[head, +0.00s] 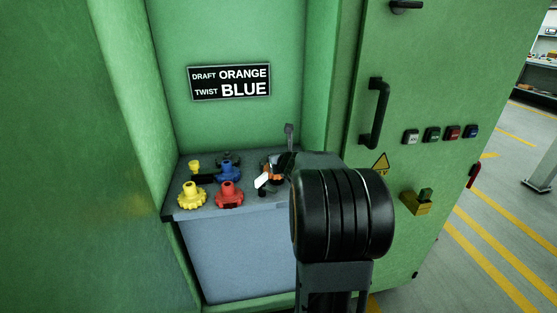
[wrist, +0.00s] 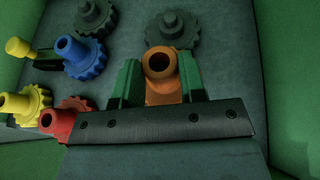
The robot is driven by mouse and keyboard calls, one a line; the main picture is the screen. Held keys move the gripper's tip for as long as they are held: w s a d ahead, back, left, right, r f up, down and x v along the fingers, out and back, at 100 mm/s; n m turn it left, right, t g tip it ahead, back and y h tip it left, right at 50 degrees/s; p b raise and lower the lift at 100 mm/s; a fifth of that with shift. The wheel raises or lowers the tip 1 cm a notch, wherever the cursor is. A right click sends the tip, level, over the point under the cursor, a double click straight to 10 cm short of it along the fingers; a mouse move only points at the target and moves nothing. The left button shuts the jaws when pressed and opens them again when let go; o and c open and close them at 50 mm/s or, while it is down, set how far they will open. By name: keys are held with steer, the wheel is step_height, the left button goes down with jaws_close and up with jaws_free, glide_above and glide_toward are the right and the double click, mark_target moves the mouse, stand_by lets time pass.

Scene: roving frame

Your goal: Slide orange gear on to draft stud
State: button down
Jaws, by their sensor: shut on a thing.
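My gripper (head: 270,178) is over the right part of the grey shelf in the head view. In the wrist view its green fingers (wrist: 160,88) are shut on the orange gear (wrist: 160,64), one on each side of its hub. The orange gear also shows in the head view (head: 275,175), partly covered by my gripper. Its hub bore faces the wrist camera. A dark gear (wrist: 172,28) lies just beyond it. I cannot make out the draft stud, nor whether the orange gear is around one. A sign (head: 229,82) reads DRAFT ORANGE, TWIST BLUE.
A blue gear (wrist: 84,56), a red gear (wrist: 62,119) and a yellow gear (wrist: 22,104) are left of my gripper. Behind them are a yellow knob (wrist: 18,47) and another dark gear (wrist: 96,16). Green walls enclose the shelf (head: 210,212) at the sides and back.

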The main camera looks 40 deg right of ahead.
steer(key=shift+f, duration=0.15)
steer(key=shift+f+b, duration=0.95)
steer(key=shift+b, duration=0.25)
steer(key=shift+f+b, duration=0.7)
steer(key=shift+b, duration=0.05)
stand_by(0.7)
steer(key=c, duration=0.6)
jaws_free()
steer(key=shift+o, duration=0.3)
steer(key=o, duration=0.3)
steer(key=shift+w+a, duration=0.1)
steer(key=shift+c, duration=0.6)
